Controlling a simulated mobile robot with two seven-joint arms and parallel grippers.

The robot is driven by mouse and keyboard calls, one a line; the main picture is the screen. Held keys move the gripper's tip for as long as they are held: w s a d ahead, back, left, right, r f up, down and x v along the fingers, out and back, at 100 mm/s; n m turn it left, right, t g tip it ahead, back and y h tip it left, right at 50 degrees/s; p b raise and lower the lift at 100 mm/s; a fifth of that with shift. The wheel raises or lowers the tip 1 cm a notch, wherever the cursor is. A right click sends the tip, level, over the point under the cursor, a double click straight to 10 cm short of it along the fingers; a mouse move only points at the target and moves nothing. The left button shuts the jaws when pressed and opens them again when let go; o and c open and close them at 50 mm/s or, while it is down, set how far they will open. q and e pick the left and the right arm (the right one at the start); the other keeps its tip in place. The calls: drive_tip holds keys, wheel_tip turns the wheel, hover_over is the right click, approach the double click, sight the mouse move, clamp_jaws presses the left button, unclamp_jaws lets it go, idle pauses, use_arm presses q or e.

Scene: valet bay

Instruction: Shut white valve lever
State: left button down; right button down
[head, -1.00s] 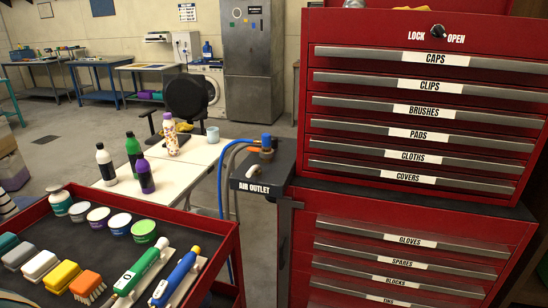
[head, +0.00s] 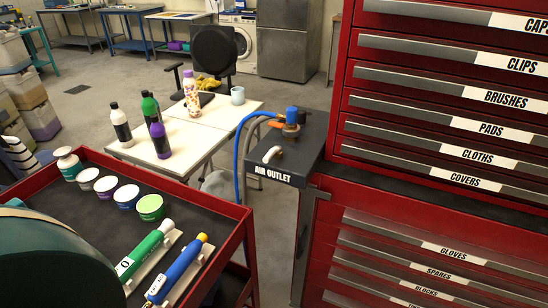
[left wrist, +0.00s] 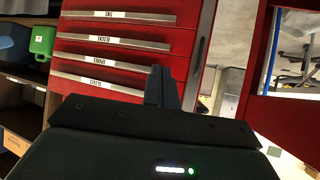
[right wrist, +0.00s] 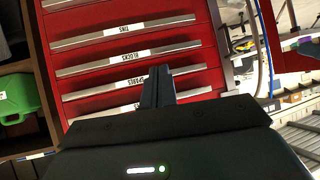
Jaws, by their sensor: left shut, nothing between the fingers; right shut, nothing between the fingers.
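The white valve lever (head: 273,155) is small and curved. It sits on the front part of the dark air outlet box (head: 310,145), above the "AIR OUTLET" label in the head view. A blue-topped fitting with an orange part (head: 291,122) and a blue hose stand behind it. My left gripper (left wrist: 162,76) is shut and empty in the left wrist view, facing red drawers. My right gripper (right wrist: 157,76) is shut and empty in the right wrist view, also facing red drawers. Neither gripper shows in the head view, and the lever is not clear in the wrist views.
The red drawer cabinet (head: 345,240) stands right of the outlet. A red cart (head: 240,232) with pots and two bottle-like tools is at the front left. A white table (head: 235,112) with bottles is behind. A large dark rounded shape covers the lower left corner.

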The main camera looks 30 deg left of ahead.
use_arm(q)
drive_tip(key=w+r+m+t+y+b, duration=0.15)
drive_tip(key=w+r+m, duration=0.35)
drive_tip(key=w+r, duration=0.7)
drive_tip(key=a+r+t+y, duration=0.2)
drive_tip(key=a+r+y, duration=0.1)
drive_tip(key=r, duration=0.5)
drive_tip(key=a+r+t+y, duration=0.1)
drive_tip(key=a+r+y, duration=0.2)
drive_tip(key=r, duration=0.5)
drive_tip(key=shift+s+r+t+b, duration=0.15)
drive_tip(key=shift+r+t+b, duration=0.15)
drive_tip(key=shift+r+t, duration=0.1)
use_arm(e)
drive_tip(key=shift+w+a+r+t, duration=0.15)
drive_tip(key=shift+w+a+t, duration=0.25)
drive_tip(key=shift+w, duration=0.15)
